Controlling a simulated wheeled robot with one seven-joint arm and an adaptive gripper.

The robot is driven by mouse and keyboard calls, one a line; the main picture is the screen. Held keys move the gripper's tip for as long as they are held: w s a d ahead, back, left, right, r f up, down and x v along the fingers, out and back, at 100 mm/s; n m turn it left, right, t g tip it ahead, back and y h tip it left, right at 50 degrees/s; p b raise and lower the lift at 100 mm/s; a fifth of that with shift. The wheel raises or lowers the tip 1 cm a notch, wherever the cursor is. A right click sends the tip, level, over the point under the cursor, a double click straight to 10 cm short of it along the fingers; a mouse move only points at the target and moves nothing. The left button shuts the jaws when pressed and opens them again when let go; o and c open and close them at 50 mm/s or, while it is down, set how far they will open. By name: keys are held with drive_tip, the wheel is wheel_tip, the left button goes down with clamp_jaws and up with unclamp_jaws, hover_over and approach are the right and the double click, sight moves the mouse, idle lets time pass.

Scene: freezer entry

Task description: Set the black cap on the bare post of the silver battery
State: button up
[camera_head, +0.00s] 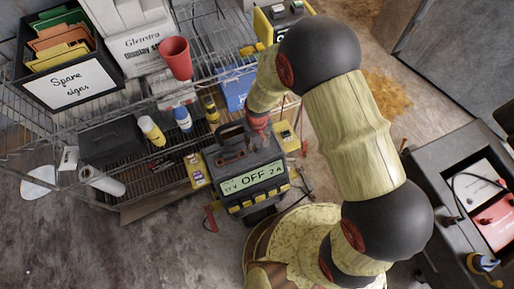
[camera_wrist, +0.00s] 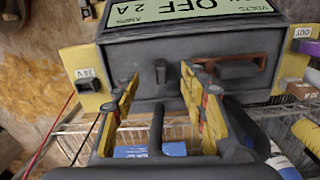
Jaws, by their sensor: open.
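My gripper (camera_head: 258,123) is over the top of a dark charger (camera_head: 232,188) with an "OFF 2A" display. In the wrist view my gripper (camera_wrist: 160,78) has its two yellow fingers spread apart, with nothing held between the tips. A small black block (camera_wrist: 160,71) on the charger's dark face shows between and beyond the fingertips; I cannot tell whether it is the black cap.
A wire rack (camera_head: 50,122) holds a black sign box (camera_head: 93,98), a red cup (camera_head: 175,57) and several bottles. A dark cart (camera_head: 432,185) with white and red panels is at the right. Yellow side brackets (camera_head: 196,170) flank the charger. Bare floor shows at lower left.

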sight(257, 145)
wheel_tip(257, 145, down, 5)
drive_tip(key=shift+w+a+r+b, duration=0.1)
drive_tip(key=shift+w+a+b, duration=0.05)
drive_tip(key=shift+b, duration=0.95)
drive_tip(key=shift+c, duration=0.4)
drive_tip(key=c, duration=1)
drive_tip(key=shift+o, duration=0.2)
drive_tip(key=shift+r, duration=0.1)
wheel_tip(257, 145, up, 4)
drive_tip(key=shift+f+p, duration=0.25)
drive_tip(key=shift+p, duration=0.85)
drive_tip(key=s+d+r+p, duration=0.8)
drive_tip(key=s+d+r, duration=0.1)
drive_tip(key=r, duration=0.4)
drive_tip(key=shift+s+d+r, duration=0.2)
drive_tip(key=shift+s+d, duration=0.1)
drive_tip(key=shift+d, duration=0.3)
